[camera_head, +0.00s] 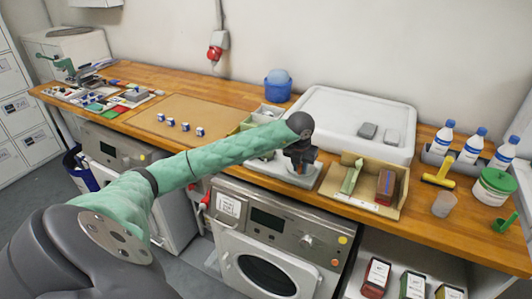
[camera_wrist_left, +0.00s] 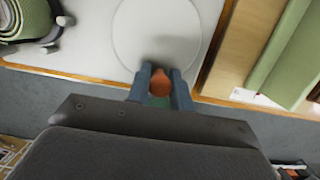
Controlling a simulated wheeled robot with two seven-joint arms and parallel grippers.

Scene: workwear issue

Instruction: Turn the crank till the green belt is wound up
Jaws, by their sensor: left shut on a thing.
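My left gripper (camera_head: 300,163) points down over a pale grey winder base (camera_head: 276,168) near the front edge of the counter. In the left wrist view, the gripper (camera_wrist_left: 160,91) is shut on an orange-brown crank knob (camera_wrist_left: 160,80), a finger on each side. The knob sits at the near edge of a round grey disc (camera_wrist_left: 158,25). The green belt (camera_wrist_left: 30,18) shows as a coil at the upper left of the wrist view, beside small grey posts, partly cut off by the frame. In the head view my arm and gripper hide the coil and most of the crank. My right gripper is out of view.
A cardboard tray (camera_head: 389,212) with a green item and a red-brown block stands just right of the winder. Bottles (camera_head: 470,147) and a green-lidded tub (camera_head: 494,188) stand farther right. A brown mat (camera_head: 172,117) lies left.

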